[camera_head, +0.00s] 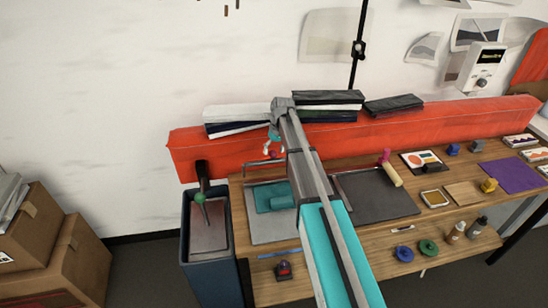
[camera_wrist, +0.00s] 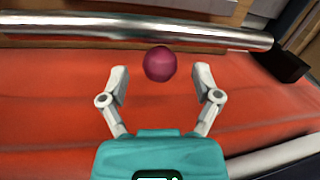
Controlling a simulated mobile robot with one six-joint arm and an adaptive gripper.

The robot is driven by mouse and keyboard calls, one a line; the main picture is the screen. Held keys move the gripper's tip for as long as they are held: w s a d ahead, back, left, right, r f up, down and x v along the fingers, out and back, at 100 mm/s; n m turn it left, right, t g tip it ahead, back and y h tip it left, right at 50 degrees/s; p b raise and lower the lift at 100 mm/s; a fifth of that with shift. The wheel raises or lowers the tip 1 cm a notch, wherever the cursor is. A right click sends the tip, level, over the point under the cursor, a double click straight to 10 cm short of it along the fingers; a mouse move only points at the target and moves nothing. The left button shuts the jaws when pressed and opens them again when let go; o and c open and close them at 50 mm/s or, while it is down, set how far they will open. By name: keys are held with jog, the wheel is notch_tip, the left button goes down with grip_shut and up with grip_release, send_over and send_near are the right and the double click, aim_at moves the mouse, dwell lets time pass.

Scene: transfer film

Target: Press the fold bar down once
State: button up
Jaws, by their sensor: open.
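A round metal bar (camera_wrist: 140,35), which looks like the fold bar, runs across the upper part of the wrist view, with a black block at its right end. In the head view a short grey bar (camera_head: 260,162) shows below my gripper, partly hidden by my arm. A maroon ball knob (camera_wrist: 160,64) sits in front of the metal bar, centred between my fingertips; whether it joins the bar cannot be told. My gripper (camera_wrist: 160,76) is open and empty, its two fingers spread either side of the knob. My gripper (camera_head: 273,142) is small in the head view.
A long red-orange padded beam (camera_head: 225,148) lies along the back of the wooden table (camera_head: 350,223), with dark and white slabs on top. A blue bin (camera_head: 212,262) with a green-knobbed lever (camera_head: 200,198) stands left. Cardboard boxes (camera_head: 75,265) stand further left.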

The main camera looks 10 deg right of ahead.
jog(key=shift+a+f+b, duration=0.1)
jog(key=shift+f+b, duration=0.25)
jog(key=shift+f, duration=0.25)
jog(key=shift+c, duration=0.3)
grip_shut()
